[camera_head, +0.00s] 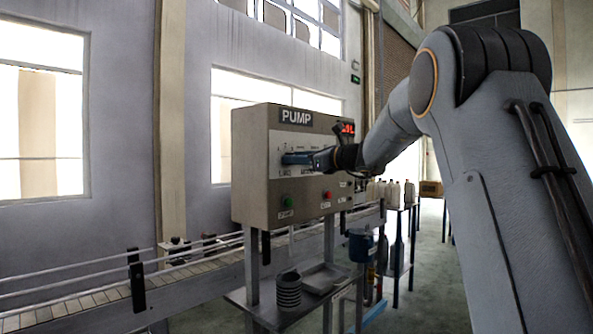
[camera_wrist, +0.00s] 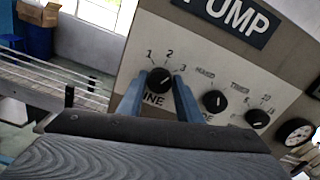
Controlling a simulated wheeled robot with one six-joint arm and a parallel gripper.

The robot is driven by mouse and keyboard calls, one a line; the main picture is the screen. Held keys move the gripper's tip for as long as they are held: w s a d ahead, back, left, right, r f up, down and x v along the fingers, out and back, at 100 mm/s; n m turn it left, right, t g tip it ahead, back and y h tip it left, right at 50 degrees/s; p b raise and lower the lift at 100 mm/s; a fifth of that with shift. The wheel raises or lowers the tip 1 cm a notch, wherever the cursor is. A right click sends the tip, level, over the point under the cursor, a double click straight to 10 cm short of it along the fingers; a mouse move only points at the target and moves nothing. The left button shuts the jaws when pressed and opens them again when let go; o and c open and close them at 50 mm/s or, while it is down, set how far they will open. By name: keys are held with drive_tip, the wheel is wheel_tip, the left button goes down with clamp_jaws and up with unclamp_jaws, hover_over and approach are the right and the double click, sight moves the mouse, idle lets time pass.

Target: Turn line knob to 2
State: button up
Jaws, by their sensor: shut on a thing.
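The grey pump panel (camera_head: 250,165) stands on legs, with its PUMP label at the top. Its black line knob (camera_wrist: 160,80) has the numbers 1, 2 and 3 around its upper side. The knob's white mark points up and right, toward the side of the 3; its exact setting is hard to tell. My gripper (camera_wrist: 158,88) has its two blue fingers on either side of the line knob, shut on it. In the head view my gripper (camera_head: 300,159) reaches the panel front from the right and hides the knob.
Two more knobs, a mode knob (camera_wrist: 215,101) and a timer knob (camera_wrist: 257,118), sit right of the line knob. A green button (camera_head: 287,201) and a red button (camera_head: 326,194) are lower on the panel. A conveyor (camera_head: 90,306) runs behind. A shelf below holds a dark ribbed container (camera_head: 288,290).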

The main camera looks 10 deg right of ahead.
drive_tip(key=n+b, duration=0.6)
drive_tip(key=b, duration=0.3)
drive_tip(key=shift+f, duration=0.15)
drive_tip(key=shift+a+b, duration=0.1)
drive_tip(key=shift+b, duration=0.3)
drive_tip(key=o, duration=1)
drive_tip(key=shift+o, duration=0.2)
drive_tip(key=shift+s, duration=0.1)
drive_tip(key=b+v, duration=0.1)
drive_tip(key=v, duration=0.6)
drive_tip(key=shift+s+d, duration=0.25)
